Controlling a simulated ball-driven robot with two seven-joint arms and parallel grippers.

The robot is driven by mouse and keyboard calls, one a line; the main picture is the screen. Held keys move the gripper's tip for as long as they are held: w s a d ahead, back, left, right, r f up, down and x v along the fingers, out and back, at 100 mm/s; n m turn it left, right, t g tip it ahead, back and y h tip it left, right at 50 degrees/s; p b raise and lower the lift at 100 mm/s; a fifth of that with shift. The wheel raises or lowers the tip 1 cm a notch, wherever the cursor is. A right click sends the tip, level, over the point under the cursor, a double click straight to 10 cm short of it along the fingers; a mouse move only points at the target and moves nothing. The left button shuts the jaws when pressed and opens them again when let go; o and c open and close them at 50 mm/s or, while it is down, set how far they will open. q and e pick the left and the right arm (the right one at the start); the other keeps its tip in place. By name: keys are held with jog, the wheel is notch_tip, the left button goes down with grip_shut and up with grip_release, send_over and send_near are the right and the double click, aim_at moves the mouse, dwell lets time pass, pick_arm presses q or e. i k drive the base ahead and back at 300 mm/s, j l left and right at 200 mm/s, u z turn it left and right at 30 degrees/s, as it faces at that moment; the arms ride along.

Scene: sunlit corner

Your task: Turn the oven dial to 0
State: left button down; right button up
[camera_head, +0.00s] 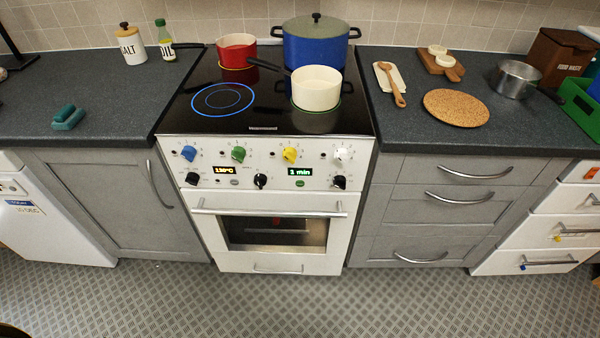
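The white oven (270,228) stands in the middle of the view with its door shut. Its front panel has a top row of a blue dial (188,153), a green dial (238,154), a yellow dial (290,155) and a white dial (341,155). Below are a left black dial (193,179), a middle black dial (260,180) and a right black dial (339,181). The left display (223,170) seems to read 130°C and the right display (300,172) 1 min. The dial labels are too small to read. Neither of my grippers is in view.
A red pot (237,46), a blue pot (316,48) and a cream pot (316,92) stand on the hob. The front left ring (222,100) glows blue and is bare. The oven handle (268,208) sticks out below the dials. The floor (270,305) in front is clear.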

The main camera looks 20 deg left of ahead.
aim_at(192, 178)
jog(key=u, duration=1.35)
